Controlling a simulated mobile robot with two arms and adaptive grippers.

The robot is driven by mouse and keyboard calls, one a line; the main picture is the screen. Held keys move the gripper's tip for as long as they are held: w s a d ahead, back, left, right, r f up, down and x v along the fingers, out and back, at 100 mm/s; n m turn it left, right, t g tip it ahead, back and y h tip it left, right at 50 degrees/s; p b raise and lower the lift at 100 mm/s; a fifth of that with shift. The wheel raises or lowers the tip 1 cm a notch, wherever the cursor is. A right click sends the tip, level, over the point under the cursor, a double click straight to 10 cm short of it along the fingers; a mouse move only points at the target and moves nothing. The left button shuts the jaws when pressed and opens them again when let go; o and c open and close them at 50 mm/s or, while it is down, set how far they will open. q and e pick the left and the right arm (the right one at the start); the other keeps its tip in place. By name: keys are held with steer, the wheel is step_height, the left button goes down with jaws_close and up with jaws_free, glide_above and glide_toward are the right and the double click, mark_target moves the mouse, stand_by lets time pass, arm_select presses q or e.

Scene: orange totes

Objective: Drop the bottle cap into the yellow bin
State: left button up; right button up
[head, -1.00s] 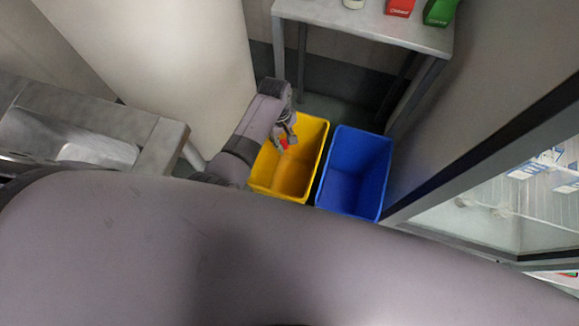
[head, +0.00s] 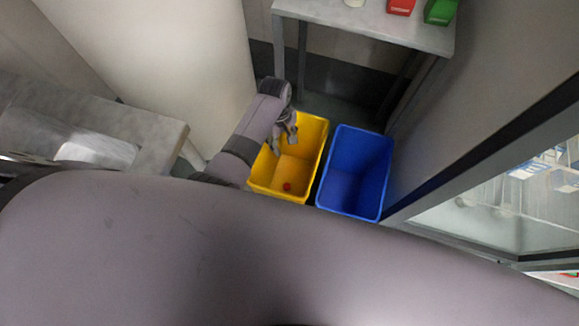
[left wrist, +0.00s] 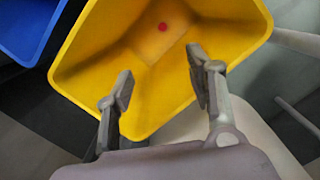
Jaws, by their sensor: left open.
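The bottle cap is a small red disc (head: 287,187) lying inside the yellow bin (head: 322,146), low near its front end in the head view. In the left wrist view the cap (left wrist: 163,27) shows on the floor of the yellow bin (left wrist: 258,22), apart from the fingers. My left gripper (head: 284,146) is over the bin's left side. In the left wrist view my left gripper (left wrist: 160,88) has its fingers spread with nothing between them. My right gripper is not in view.
A blue bin (head: 388,160) stands close to the right of the yellow one, and also shows in the wrist view (left wrist: 25,28). A table (head: 370,28) with a red and a green container is behind. A sink counter (head: 150,140) is at left, a glass-fronted cabinet (head: 480,215) at right.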

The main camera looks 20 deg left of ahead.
arm_select(q)
step_height(320, 180, up, 12)
steer(key=a, duration=0.1)
steer(key=shift+w, duration=0.4)
steer(key=shift+f, duration=0.15)
